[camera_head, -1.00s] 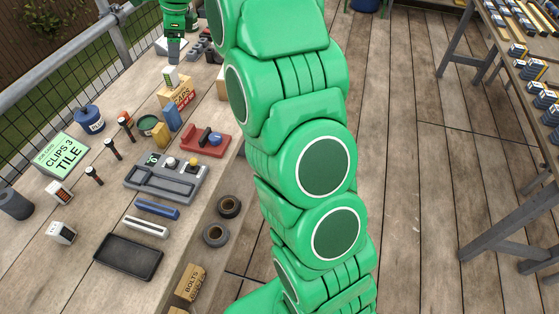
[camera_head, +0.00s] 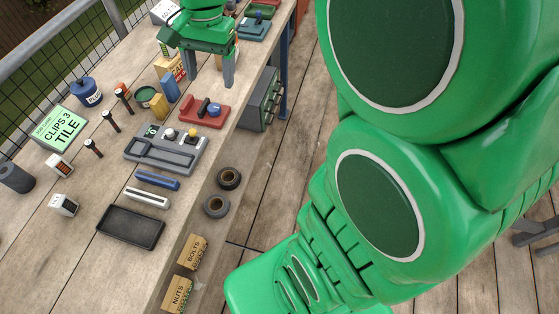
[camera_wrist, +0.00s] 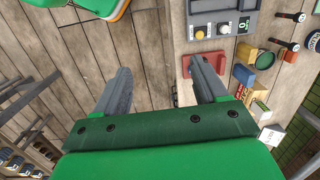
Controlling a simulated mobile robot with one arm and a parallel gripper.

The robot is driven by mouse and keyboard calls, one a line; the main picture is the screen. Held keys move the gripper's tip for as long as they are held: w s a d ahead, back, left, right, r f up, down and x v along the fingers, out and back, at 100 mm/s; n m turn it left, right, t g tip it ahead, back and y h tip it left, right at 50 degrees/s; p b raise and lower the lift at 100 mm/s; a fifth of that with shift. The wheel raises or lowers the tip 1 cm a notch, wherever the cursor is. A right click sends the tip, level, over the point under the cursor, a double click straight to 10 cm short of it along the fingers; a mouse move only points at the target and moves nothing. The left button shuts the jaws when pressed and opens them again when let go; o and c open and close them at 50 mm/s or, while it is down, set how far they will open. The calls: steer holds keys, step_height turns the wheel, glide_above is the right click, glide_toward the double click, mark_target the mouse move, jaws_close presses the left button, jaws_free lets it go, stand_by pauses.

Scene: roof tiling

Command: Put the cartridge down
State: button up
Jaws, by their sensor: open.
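My gripper (camera_head: 209,72) is over the far part of the bench, its two grey fingers pointing down and spread apart. In the wrist view my gripper (camera_wrist: 161,70) is open, with nothing between its fingers. No item is plainly marked as the cartridge. A blue bar (camera_head: 157,180) and a whitish bar (camera_head: 147,197) lie side by side on the bench; either may be it, I cannot tell. They lie between a grey device (camera_head: 165,158) with buttons and a small display and an empty-looking black tray (camera_head: 130,227). My gripper is well apart from both bars.
A red tool base (camera_head: 202,118) with a blue knob is close to my gripper. Small boxes, screwdrivers, a blue jar (camera_head: 87,90) and a green "CLIPS 3 TILE" card (camera_head: 61,127) crowd the bench.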

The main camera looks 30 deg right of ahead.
steer(key=s+d+f+n, duration=0.1)
steer(key=s+n, duration=0.3)
steer(key=s, duration=0.7)
steer(key=s+d+f+n+g+h, duration=0.1)
steer(key=s+f+n, duration=0.3)
steer(key=s, duration=0.8)
steer(key=shift+d+f+n+g, duration=0.2)
steer(key=shift+d+n+g, duration=0.1)
steer(key=shift+d, duration=0.15)
